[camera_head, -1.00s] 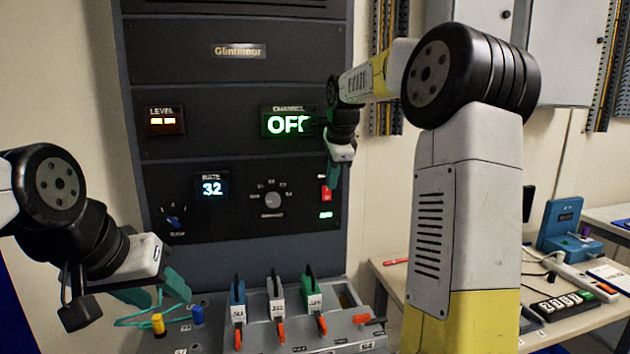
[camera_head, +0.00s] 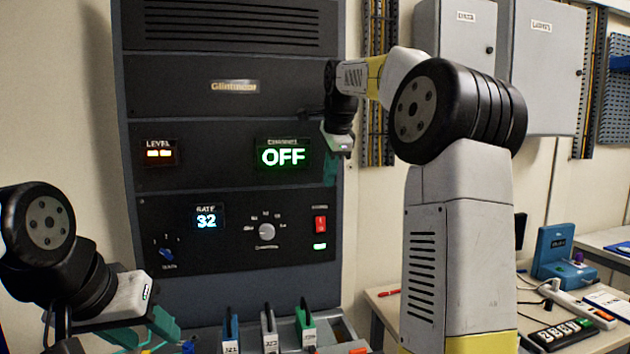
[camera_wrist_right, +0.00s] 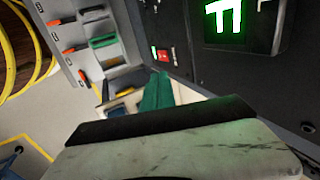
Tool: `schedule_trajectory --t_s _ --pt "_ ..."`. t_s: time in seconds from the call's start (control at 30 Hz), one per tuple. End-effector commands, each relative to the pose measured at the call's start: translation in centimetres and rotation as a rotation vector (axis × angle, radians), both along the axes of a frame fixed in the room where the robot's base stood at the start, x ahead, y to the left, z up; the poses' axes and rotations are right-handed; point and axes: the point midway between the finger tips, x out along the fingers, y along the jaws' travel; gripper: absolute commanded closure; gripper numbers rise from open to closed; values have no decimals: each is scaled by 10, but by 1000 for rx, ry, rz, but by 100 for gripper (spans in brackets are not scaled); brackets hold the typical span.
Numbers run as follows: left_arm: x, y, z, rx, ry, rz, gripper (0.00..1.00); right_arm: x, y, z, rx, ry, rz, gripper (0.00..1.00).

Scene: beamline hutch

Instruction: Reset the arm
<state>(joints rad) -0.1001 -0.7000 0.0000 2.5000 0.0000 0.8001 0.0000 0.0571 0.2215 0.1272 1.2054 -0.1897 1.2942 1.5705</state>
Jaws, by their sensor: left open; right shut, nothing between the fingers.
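My right gripper (camera_head: 330,170) has teal fingers, shut and empty, pointing down. It hangs in front of the rack's right edge, above the red switch (camera_head: 320,224) and apart from it in the picture. Its shut fingers (camera_wrist_right: 157,92) also show in the right wrist view, with the red switch (camera_wrist_right: 163,55) beyond them. My right arm (camera_head: 460,110) reaches in from the right, its elbow raised. My left gripper (camera_head: 150,332) is low at the left, open, its fingers near the bottom edge; the space between them is partly cut off.
The rack (camera_head: 205,110) carries a green OFF display (camera_head: 283,157), a rate display (camera_head: 208,220) and a round knob (camera_head: 266,231). Several upright-handled levers (camera_head: 268,325) stand below it. A bench (camera_head: 385,300) at right holds a blue device (camera_head: 560,255) and a power strip (camera_head: 580,303).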

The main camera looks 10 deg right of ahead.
Motion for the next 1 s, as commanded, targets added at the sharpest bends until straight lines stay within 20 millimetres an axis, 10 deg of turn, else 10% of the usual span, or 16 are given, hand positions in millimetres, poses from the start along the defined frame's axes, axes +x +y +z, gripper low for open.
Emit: schedule_trajectory --t_s 0.33,0.63,1.0 --pt "0 0 0 0 0 0 52 -33 10 1 -62 -19 157 100" --pt "0 0 0 0 0 0 52 -157 36 -36 -288 -98 720 100" --pt "0 0 0 0 0 0 52 -291 59 -135 -543 -224 1300 100"
